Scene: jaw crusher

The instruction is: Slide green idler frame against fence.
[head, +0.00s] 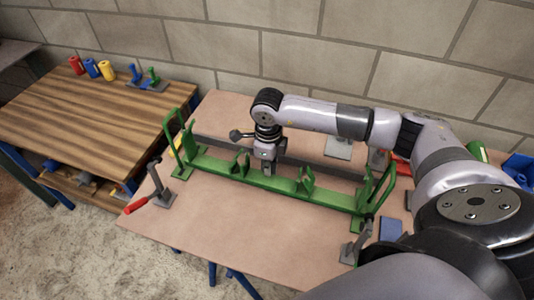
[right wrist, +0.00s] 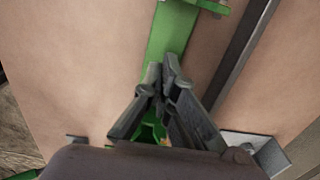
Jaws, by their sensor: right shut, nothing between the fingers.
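The green idler frame (head: 330,197) lies across the tan table, with upright brackets along it and taller loops at both ends. The fence, a long dark grey bar (head: 322,168), runs behind it. In the right wrist view, a strip of bare tabletop separates the frame (right wrist: 172,35) from the fence (right wrist: 238,55). My right gripper (head: 267,168) points down at the frame's middle, between two brackets. Its fingers (right wrist: 163,72) are shut with nothing between them. They overlap the frame in view; I cannot tell whether they touch it. My left gripper is not in view.
A clamp with a red handle (head: 137,205) stands at the table's left edge, and another clamp (head: 357,243) stands near the frame's right end. A wooden bench (head: 80,125) with coloured parts stands at left. The tabletop in front of the frame is mostly clear.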

